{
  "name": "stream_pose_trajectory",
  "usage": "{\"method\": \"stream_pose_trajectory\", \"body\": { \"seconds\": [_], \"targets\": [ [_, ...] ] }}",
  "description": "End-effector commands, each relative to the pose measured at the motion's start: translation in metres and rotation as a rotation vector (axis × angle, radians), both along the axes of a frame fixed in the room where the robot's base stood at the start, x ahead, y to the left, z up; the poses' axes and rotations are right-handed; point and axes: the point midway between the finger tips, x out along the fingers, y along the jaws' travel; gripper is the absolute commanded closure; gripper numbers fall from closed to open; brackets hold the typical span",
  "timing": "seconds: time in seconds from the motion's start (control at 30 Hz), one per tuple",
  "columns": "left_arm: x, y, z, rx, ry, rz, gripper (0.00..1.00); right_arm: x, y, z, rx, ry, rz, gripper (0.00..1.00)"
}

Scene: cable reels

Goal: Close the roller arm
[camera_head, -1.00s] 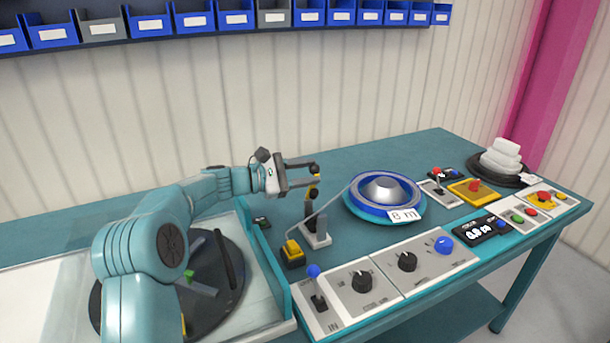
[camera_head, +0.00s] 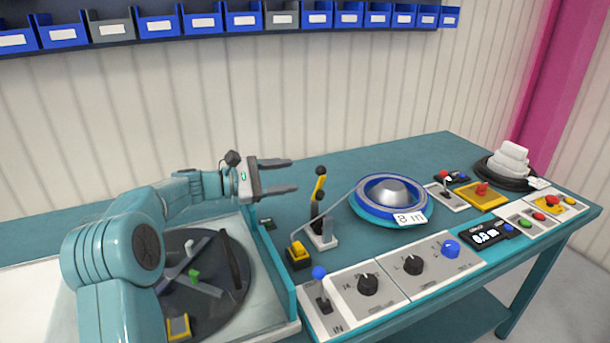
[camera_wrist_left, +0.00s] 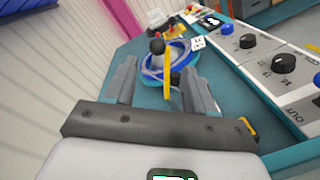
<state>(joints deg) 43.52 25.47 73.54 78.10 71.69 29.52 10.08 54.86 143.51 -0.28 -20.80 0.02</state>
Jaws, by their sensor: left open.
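The roller arm (camera_head: 320,188), a yellow lever with black parts and a black ball on top, stands nearly upright on a small white base in the head view. It also shows in the left wrist view (camera_wrist_left: 167,75), ahead of and between my finger lines. My left gripper (camera_head: 294,174) is open and empty, just left of the roller arm's upper end, with a gap between. A blue reel (camera_head: 362,208) with a silver hub and an "8 m" tag lies right of the roller arm. A grey cable runs from the reel past the roller arm's base toward a yellow block (camera_head: 299,254). My right gripper does not show.
Control panels with knobs (camera_head: 368,284) and a blue-topped lever (camera_head: 319,273) line the bench's front edge. A dark turntable (camera_head: 205,305) sits under my left arm. Blue bins (camera_head: 160,25) hang along the wall. The bench behind the reel is clear.

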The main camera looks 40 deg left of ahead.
Motion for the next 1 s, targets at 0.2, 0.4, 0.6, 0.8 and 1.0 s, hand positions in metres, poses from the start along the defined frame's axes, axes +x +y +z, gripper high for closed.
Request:
{"method": "stream_pose_trajectory", "body": {
  "seconds": [0.2,0.4,0.6,0.8,1.0],
  "targets": [
    [-0.047,0.031,0.004,0.002,0.000,0.005,0.45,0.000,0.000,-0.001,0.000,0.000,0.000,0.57],
    [-0.071,0.046,0.006,0.002,-0.002,0.002,0.45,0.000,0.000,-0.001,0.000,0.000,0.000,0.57],
    [-0.078,0.049,0.006,0.001,-0.002,0.001,0.45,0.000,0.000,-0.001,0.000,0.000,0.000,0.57],
    [-0.077,0.049,0.006,0.002,-0.001,0.000,0.45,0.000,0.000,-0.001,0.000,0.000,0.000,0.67],
    [-0.078,0.048,0.023,0.001,-0.002,0.001,0.45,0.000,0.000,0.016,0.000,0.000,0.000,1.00]
  ]
}}
